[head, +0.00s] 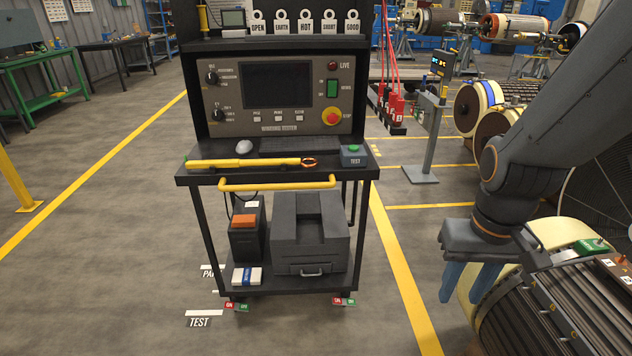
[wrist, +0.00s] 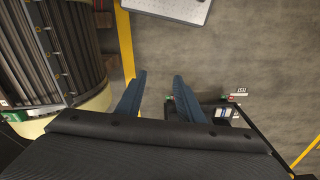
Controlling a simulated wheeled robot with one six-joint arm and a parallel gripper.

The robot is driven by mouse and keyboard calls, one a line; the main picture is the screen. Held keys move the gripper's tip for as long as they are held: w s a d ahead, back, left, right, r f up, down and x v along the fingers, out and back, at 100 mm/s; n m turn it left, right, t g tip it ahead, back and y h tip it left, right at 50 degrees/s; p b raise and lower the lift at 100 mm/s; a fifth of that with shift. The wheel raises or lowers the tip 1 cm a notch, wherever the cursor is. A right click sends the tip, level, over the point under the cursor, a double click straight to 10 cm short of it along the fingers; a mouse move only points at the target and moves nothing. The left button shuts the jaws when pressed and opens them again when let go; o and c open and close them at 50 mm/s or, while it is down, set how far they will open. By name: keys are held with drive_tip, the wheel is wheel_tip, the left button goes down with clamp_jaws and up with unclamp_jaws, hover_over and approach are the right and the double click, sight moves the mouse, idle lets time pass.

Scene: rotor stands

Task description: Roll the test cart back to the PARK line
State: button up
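The test cart (head: 265,178), a black frame with a "Winding Tester" panel, stands upright in the middle of the head view. A yellow push handle (head: 277,184) runs along its near side. Red and green ON/OFF tags (head: 343,302) sit at its near casters. The PARK line (head: 210,267) is partly hidden behind the cart. The TEST line (head: 203,312) lies nearer, at the cart's lower left. My gripper (head: 472,284) hangs right of the cart, apart from the handle. Its blue fingers are spread and empty, also in the wrist view (wrist: 160,82).
A large rotor (head: 560,310) lies close beside and below my gripper. A yellow floor line (head: 400,270) runs between it and the cart. Floor left of the cart is clear.

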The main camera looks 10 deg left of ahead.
drive_tip(key=w+a+f+n+t+b, duration=0.1)
drive_tip(key=w+a+f+n+t, duration=0.2)
drive_tip(key=w, duration=0.4)
drive_tip(key=w+a+f+n+t, duration=0.1)
drive_tip(key=w+a+n, duration=0.25)
drive_tip(key=w, duration=0.45)
drive_tip(key=n+t+y+b, duration=0.3)
drive_tip(key=n+t+y, duration=0.55)
drive_tip(key=n, duration=0.85)
approach(279, 188)
drive_tip(key=r+x, duration=0.1)
drive_tip(key=x, duration=0.2)
drive_tip(key=shift+w+a+f+y+p, duration=0.3)
drive_tip(key=shift+w+f+y, duration=0.15)
drive_tip(key=shift+f, duration=0.2)
drive_tip(key=shift+x, duration=3.55)
drive_tip(key=shift+d, duration=0.1)
clamp_jaws()
